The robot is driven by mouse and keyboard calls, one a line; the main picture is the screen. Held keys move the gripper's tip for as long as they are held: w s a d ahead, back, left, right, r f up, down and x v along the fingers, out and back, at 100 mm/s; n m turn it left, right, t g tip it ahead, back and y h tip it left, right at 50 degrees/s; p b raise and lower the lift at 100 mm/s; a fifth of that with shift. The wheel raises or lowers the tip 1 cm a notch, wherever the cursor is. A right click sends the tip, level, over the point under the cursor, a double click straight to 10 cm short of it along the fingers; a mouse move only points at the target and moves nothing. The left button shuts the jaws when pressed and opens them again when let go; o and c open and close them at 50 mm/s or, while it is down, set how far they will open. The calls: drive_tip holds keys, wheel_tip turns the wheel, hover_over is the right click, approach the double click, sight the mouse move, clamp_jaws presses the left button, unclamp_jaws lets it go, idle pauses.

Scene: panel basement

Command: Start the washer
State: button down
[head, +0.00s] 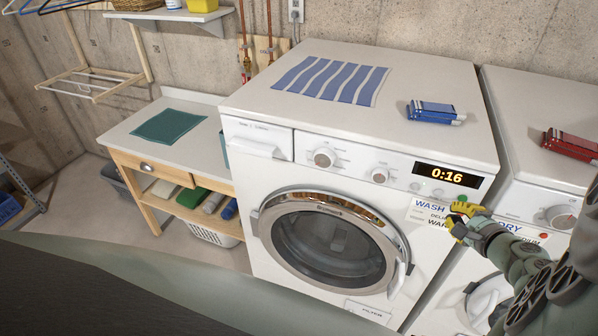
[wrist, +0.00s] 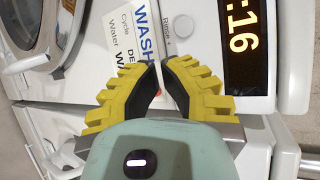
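The white washer (head: 258,215) stands in the middle of the head view, its round glass door (head: 330,245) closed. Its panel has a large knob (head: 324,158), a smaller knob (head: 379,175) and a lit display (head: 447,175) reading 0:16; the display (wrist: 245,45) also fills the right of the wrist view. A small green button (head: 462,199) shows below the display. A round button (wrist: 183,25) shows in the wrist view. My yellow-padded gripper (head: 462,215) is at the panel's lower right, fingertips (wrist: 160,66) together and empty. Contact with the panel cannot be told.
A WASH label (head: 430,212) hangs beside my gripper. A wooden table (head: 125,145) is left.

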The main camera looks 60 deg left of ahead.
drive_tip(key=shift+w, duration=0.1)
drive_tip(key=shift+w+a, duration=0.2)
drive_tip(key=shift+w, duration=0.1)
